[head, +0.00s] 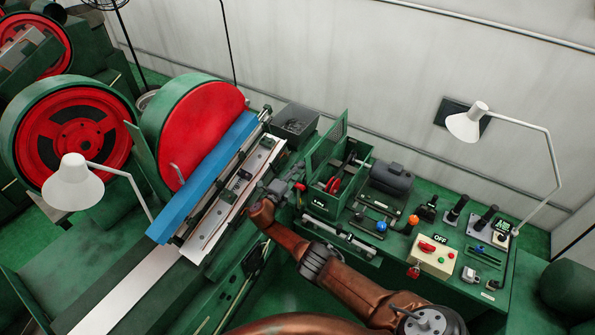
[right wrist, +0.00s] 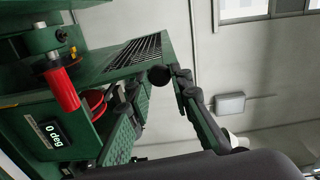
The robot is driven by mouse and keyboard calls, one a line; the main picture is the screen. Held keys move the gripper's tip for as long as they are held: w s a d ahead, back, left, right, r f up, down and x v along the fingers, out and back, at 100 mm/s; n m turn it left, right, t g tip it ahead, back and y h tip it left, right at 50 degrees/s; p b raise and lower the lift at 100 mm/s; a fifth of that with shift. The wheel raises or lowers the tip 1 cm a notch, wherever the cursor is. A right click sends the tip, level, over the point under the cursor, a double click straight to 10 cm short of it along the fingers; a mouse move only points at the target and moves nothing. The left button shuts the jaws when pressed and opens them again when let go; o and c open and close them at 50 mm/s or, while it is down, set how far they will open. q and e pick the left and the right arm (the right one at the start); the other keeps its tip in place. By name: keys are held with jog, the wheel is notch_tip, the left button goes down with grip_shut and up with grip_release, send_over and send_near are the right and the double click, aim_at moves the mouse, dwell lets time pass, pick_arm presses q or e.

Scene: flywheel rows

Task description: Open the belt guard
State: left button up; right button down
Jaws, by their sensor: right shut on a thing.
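The belt guard is a green box with a mesh panel (head: 327,139) standing raised along its left side. Red pulleys (head: 334,184) show in the open box. A red handle (head: 300,187) sits at the box's left front corner. The right wrist view shows this red handle (right wrist: 63,88) above a label reading "0 deg" (right wrist: 54,134), with the mesh panel (right wrist: 138,50) beyond. My left gripper is not in view.
A blue beam (head: 205,175) and a machine bed lie to the left, beside large red flywheels (head: 203,125). A dark motor (head: 391,178) and a control box marked OFF (head: 433,255) stand to the right. A white lamp (head: 467,124) overhangs the bench's right side.

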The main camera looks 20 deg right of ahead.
jog(key=c, duration=1.7)
grip_release()
jog(key=shift+c, duration=0.2)
jog(key=v, duration=1.2)
